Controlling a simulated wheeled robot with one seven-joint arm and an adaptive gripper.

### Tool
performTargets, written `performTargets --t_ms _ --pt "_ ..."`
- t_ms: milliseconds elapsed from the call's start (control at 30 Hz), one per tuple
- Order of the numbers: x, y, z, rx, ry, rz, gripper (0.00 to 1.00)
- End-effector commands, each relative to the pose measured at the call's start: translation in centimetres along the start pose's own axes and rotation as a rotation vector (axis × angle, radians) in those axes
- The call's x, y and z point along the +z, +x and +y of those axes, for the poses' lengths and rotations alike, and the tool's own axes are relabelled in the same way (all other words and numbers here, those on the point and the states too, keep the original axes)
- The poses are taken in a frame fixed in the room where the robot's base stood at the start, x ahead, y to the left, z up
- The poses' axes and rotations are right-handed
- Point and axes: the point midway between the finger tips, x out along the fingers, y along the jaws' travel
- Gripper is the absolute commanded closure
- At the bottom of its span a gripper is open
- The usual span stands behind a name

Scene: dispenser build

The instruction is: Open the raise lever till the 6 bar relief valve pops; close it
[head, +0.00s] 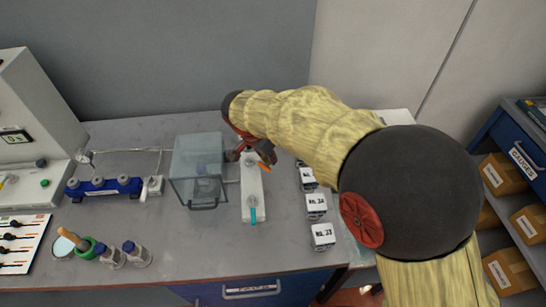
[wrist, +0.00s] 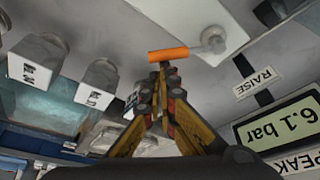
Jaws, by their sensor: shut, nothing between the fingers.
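The orange raise lever handle (wrist: 168,54) sticks out from a grey pivot on a white block (wrist: 205,22), which also shows in the head view (head: 252,199). My gripper (wrist: 163,72) is shut and empty, its fingertips at the lever handle; I cannot tell whether they touch it. In the head view my gripper (head: 250,155) is over the far end of the block, and my arm hides part of that area. A RAISE label (wrist: 258,82) lies beside the block. A display (wrist: 278,125) reads 6.1 bar, above a PEAK label (wrist: 300,165). The relief valve cannot be made out.
A teal lever (head: 253,215) is at the block's near end. A clear box (head: 198,170) stands left of it. Several numbered white blocks (head: 316,205) stand to the right. Bottles (head: 135,254) and a blue manifold (head: 103,187) are farther left.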

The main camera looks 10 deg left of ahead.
Motion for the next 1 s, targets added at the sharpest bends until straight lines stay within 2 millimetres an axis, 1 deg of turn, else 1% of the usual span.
performTargets --t_ms 100,400,600,700,1000 --pt "1.0 -0.2 0.1 0.039 0.101 0.000 1.00" --pt "2.9 -1.1 0.3 0.134 0.361 -0.001 1.00" --pt "4.0 -1.5 0.1 0.187 0.503 -0.001 1.00" --pt "4.4 -1.7 0.0 0.206 0.556 -0.001 1.00" --pt "5.1 -1.9 -0.2 0.202 0.550 -0.001 1.00"
